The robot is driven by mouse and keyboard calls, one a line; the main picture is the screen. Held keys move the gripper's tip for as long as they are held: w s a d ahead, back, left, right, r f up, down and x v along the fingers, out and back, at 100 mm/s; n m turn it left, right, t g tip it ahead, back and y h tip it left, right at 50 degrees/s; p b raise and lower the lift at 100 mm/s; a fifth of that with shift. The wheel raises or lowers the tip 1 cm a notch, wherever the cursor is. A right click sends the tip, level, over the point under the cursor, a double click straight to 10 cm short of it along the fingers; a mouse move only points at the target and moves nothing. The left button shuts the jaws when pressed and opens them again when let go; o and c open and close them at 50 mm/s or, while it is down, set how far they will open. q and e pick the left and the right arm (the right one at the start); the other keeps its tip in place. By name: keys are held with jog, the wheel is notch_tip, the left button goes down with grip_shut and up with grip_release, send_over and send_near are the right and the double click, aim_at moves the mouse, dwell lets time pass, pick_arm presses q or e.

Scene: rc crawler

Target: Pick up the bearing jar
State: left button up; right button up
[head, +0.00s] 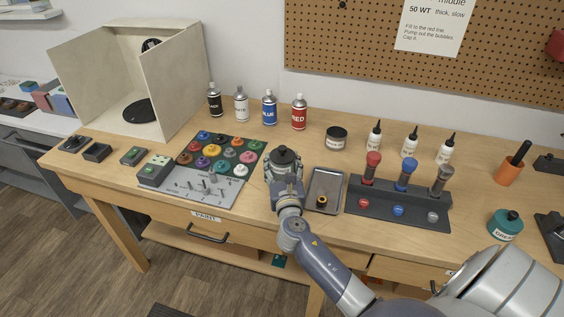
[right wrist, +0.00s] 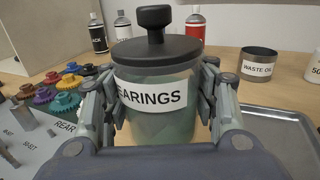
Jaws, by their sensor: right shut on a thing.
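The bearing jar (right wrist: 158,98) is a clear greenish jar with a black knobbed lid and a white label whose visible letters read "ARINGS". In the head view its dark lid (head: 285,158) shows just beyond my right gripper (head: 285,178), and the gripper hides most of the body. In the right wrist view the two fingers of my right gripper (right wrist: 160,110) are shut on the jar, one on each side. The jar looks upright. I cannot tell whether its base touches the table. My left gripper is not in view.
A metal tray (head: 313,206) holding a small dark and orange part lies right of the jar. Left is a mat (head: 246,142) with colored gears. Spray cans (head: 269,109) and a waste oil tin (head: 336,138) stand behind. A shock rack (head: 400,213) stands farther right.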

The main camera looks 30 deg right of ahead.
jog(key=r+b+v, duration=0.1)
jog(key=b+v, duration=0.1)
jog(key=v, duration=1.2)
jog(key=shift+a+r, duration=0.25)
jog(key=shift+a, duration=0.1)
jog(key=shift+w, duration=0.25)
jog(key=shift+a+p, duration=0.5)
jog(key=shift+a, duration=2.35)
jog(key=shift+d+p, duration=1.35)
jog(key=shift+d, duration=1.5)
jog(key=w+a, duration=0.2)
jog(key=w, duration=0.1)
jog(key=shift+a, duration=0.3)
